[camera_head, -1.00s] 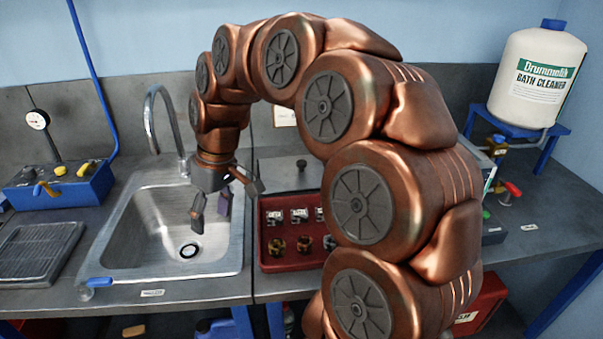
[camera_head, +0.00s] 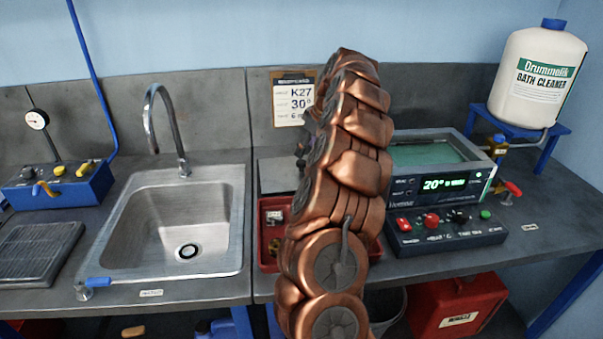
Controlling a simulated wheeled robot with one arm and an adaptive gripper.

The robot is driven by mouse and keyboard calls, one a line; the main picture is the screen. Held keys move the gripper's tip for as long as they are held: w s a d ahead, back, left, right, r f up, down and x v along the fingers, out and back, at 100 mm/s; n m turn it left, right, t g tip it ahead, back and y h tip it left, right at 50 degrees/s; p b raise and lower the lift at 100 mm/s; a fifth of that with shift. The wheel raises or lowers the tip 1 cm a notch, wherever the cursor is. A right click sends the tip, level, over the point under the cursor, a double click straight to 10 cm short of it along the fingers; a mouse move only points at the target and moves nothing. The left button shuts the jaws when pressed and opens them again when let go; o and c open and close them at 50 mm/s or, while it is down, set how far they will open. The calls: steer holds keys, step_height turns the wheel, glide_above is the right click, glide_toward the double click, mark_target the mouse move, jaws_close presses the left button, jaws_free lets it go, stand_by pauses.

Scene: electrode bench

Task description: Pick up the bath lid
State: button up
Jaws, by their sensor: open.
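The bath lid (camera_head: 276,176) looks to be the flat grey plate on the bench behind the red tray, left of the bath. Only its left part shows; my arm covers the rest, and its dark knob is hard to make out. The bath (camera_head: 425,153) stands uncovered on the right, with greenish liquid and a display reading 20°. My gripper (camera_head: 301,158) shows only as a few dark finger parts at the arm's left edge, above the lid. It is open; whether it touches the knob is hidden.
The red tray (camera_head: 268,256) of small fittings sits in front of the lid, partly behind my arm. A sink (camera_head: 160,225) with a tall tap (camera_head: 150,125) lies left. A control box (camera_head: 445,232) stands before the bath. A notice card (camera_head: 292,105) hangs behind.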

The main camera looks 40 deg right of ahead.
mark_target(302, 162)
steer(key=shift+d+f, duration=0.4)
steer(key=shift+f, duration=0.15)
steer(key=shift+d+p+x, duration=0.1)
steer(key=shift+p+x, duration=0.7)
steer(key=shift+x, duration=0.95)
steer(key=shift+d+p+x, duration=0.15)
steer(key=shift+p+x, duration=0.6)
steer(key=shift+x, duration=1.05)
steer(key=shift+w+r, duration=0.1)
steer(key=shift+w, duration=0.05)
steer(key=shift+c, duration=0.2)
jaws_close()
